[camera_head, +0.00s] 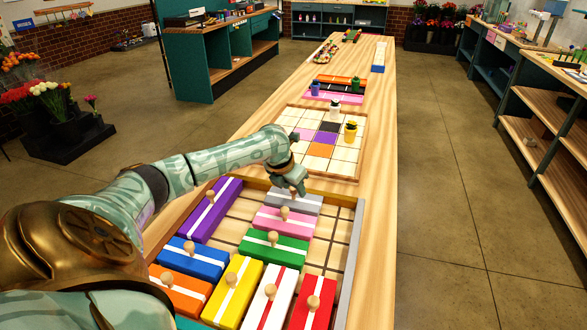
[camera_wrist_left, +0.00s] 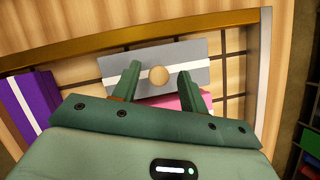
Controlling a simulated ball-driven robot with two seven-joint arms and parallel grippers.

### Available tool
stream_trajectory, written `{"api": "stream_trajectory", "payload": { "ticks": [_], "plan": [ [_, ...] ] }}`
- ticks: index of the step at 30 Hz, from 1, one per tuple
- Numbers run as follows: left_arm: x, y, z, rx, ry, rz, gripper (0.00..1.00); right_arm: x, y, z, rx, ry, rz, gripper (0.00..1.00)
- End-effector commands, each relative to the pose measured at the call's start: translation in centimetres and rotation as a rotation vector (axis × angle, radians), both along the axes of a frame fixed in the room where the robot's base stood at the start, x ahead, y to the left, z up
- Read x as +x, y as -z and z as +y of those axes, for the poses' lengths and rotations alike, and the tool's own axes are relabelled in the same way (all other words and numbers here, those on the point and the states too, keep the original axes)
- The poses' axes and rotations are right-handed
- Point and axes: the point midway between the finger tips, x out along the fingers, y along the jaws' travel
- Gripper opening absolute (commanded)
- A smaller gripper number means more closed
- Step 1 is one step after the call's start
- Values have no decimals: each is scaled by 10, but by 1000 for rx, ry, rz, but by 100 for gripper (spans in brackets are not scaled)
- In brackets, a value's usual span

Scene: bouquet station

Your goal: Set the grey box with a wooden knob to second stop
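The grey box (camera_head: 308,205) with a white stripe lies at the far end of the slotted tray (camera_head: 352,215). It also shows in the left wrist view (camera_wrist_left: 195,70), along with its round wooden knob (camera_wrist_left: 158,76). My left gripper (camera_head: 292,190) is over the grey box and hides its knob in the head view. In the left wrist view the two green fingers (camera_wrist_left: 158,84) stand apart, one on each side of the knob, with a visible gap to it. I cannot tell how low the fingertips are. My right gripper is not in view.
A pink box (camera_head: 283,221) lies just nearer than the grey box. A purple box (camera_head: 211,210) lies to its left, a green box (camera_head: 275,248) further near. Bare grid shows left and right of the grey box. Beyond the tray's far rim lies a board (camera_head: 345,160) of tiles.

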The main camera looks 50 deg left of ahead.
Motion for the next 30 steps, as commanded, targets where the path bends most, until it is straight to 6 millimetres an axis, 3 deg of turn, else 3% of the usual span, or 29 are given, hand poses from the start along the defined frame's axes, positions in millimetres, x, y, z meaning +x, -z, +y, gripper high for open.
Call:
{"api": "stream_trajectory", "payload": {
  "ticks": [6, 10, 21, 30],
  "plan": [
    [0, -2, 0, 0, 0, 0, 43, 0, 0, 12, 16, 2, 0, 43],
    [-5, -15, 0, 2, 1, -2, 43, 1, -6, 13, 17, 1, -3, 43],
    [-41, -105, -4, 4, 2, -3, 43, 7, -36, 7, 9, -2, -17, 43],
    [-60, -147, -7, 1, 0, 0, 43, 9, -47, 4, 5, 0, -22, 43]
  ]
}}
